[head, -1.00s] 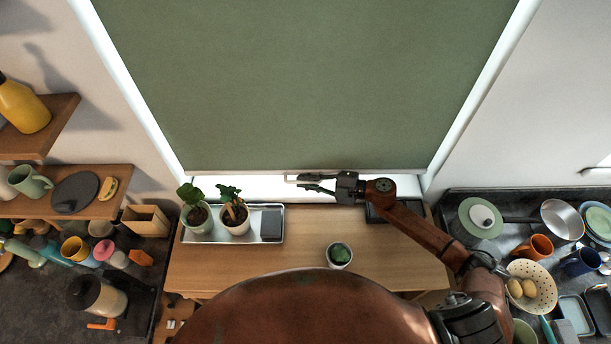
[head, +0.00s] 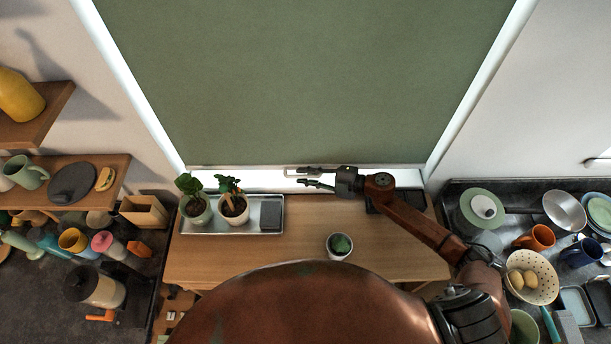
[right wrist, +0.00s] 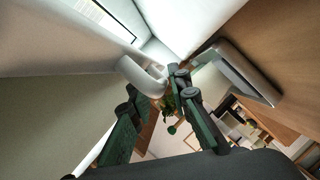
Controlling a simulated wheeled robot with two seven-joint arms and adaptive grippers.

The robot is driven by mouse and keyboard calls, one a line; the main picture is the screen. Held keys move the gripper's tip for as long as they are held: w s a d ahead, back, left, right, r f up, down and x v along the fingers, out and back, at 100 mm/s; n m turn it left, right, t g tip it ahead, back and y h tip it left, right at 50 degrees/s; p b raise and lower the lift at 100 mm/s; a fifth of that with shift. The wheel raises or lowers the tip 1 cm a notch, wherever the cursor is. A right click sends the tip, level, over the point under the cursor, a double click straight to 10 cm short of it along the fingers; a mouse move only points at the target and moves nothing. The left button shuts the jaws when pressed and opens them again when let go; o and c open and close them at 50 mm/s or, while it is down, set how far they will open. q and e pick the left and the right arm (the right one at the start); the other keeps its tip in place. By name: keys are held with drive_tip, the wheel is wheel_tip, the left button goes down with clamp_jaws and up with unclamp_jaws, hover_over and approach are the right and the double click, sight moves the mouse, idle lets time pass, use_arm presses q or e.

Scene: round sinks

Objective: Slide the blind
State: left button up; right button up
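A green blind (head: 300,80) hangs over the window, its lower edge just above the white sill. A pale loop-shaped handle (head: 289,171) sticks out from the middle of its lower edge. My right gripper (head: 303,177) is at this handle, its fingers pointing left with a gap between them. In the right wrist view the white curved handle (right wrist: 143,76) lies at the tips of the parted fingers (right wrist: 155,88). I cannot tell whether a finger touches it. My left gripper is not in view.
Below the sill is a wooden table (head: 285,250) with a metal tray (head: 211,229), two potted plants (head: 234,207) and a small potted succulent (head: 340,247). Shelves (head: 105,200) with dishes stand at the left. A dark counter (head: 455,200) with crockery is at the right.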

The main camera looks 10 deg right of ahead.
drive_tip(key=v, duration=1.2)
